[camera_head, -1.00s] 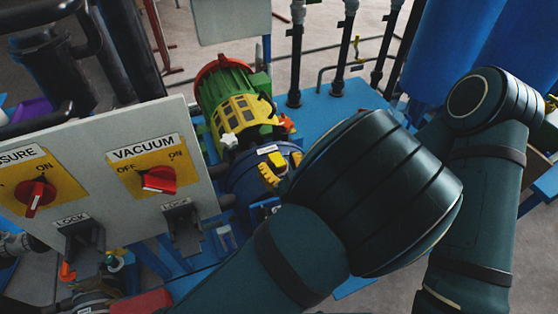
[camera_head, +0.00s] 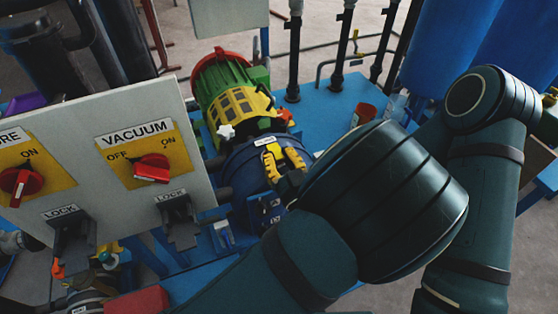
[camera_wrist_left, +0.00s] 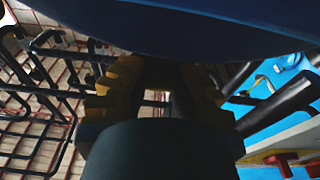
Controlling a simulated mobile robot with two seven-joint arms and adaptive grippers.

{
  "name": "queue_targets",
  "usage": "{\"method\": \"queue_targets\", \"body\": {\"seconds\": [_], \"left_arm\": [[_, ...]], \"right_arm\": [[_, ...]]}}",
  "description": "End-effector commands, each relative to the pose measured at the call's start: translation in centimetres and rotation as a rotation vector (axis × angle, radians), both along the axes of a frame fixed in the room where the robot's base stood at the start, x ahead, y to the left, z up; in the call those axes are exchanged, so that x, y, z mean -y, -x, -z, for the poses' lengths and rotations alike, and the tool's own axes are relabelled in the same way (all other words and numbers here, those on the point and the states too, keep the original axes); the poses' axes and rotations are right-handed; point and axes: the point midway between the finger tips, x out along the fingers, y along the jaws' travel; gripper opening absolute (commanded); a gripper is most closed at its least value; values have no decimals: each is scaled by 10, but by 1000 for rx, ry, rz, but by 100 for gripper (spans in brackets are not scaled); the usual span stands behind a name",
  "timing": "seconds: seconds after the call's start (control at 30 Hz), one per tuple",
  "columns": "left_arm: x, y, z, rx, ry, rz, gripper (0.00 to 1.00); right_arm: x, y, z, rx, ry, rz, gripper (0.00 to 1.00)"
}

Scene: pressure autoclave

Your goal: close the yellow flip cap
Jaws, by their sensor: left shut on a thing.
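A small yellow piece with a white edge (camera_head: 270,147), which looks like the yellow flip cap, is on top of the blue cylindrical housing (camera_head: 238,172) in the head view. My left gripper (camera_head: 285,165) has yellow ridged finger pads and reaches this piece from the near right side. Its pads are close together and mostly hide what is between them. In the left wrist view, the ridged fingers (camera_wrist_left: 157,88) stand under a large dark blue curved surface (camera_wrist_left: 185,25), with a small pale gap between them. My right gripper is out of view.
A grey panel (camera_head: 90,190) with red PRESSURE and VACUUM knobs and locks stands at the left. A green and yellow motor with a red rim (camera_head: 235,100) stands behind the housing. Black pipes (camera_head: 340,45) and blue tanks (camera_head: 440,45) stand behind. My arm fills the lower right.

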Motion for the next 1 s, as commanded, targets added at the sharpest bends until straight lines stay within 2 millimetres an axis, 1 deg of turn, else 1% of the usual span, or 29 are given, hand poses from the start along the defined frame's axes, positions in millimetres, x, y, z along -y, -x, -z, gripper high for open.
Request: {"method": "queue_targets", "body": {"seconds": [0.03, 0.33, 0.37, 0.4, 0.43, 0.47, 0.77, 0.87, 1.0], "left_arm": [[-1, -1, 1, 9, -1, -3, 0], [-1, -2, -1, 14, -3, -4, 0], [-1, -2, -1, 14, -3, -4, 31], [-1, -2, -2, 14, -3, -4, 45], [-1, -2, -1, 14, -3, -4, 55], [-1, -1, -1, 14, -3, -3, 57], [0, 0, 0, 11, -3, -1, 57], [3, 7, 1, 10, -4, 1, 57], [11, 26, 4, 10, -4, 2, 57]], "right_arm": [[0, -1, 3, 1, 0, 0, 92], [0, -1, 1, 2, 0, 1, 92], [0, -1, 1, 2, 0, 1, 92], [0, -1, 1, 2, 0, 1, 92], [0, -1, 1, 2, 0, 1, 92], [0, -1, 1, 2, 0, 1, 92], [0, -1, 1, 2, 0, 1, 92], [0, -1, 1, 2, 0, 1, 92], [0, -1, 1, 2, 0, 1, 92]]}}
